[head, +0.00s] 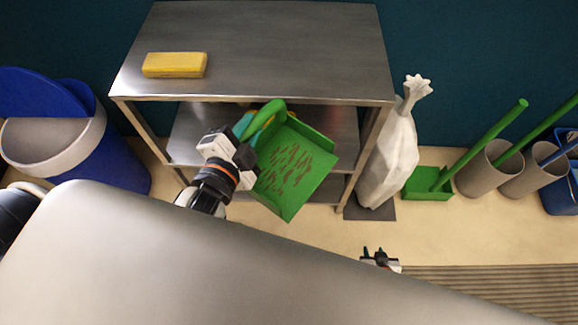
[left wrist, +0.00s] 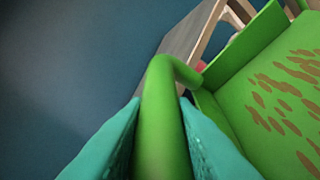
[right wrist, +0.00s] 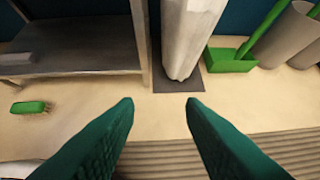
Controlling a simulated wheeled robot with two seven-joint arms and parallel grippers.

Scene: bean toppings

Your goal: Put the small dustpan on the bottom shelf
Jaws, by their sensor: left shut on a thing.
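The small green dustpan (head: 312,178) has a flat pan covered with brown bits and a curved green handle. My left gripper (head: 246,128) is shut on the handle, which shows between its teal fingers in the left wrist view (left wrist: 158,105). The pan is held tilted in front of the metal shelf unit (head: 260,75), and hides part of its lower levels. The bottom shelf (head: 325,190) shows partly behind and beside the pan. My right gripper (head: 374,253) is open and empty above the floor; its fingers show apart in the right wrist view (right wrist: 160,110).
A yellow sponge-like block (head: 175,65) lies on the top shelf. A white wrapped sack (head: 390,160) stands right of the unit. A blue bin (head: 115,150) stands left. Green-handled tools and grey bins (head: 485,170) are at right. A green brush (right wrist: 30,107) lies on the floor.

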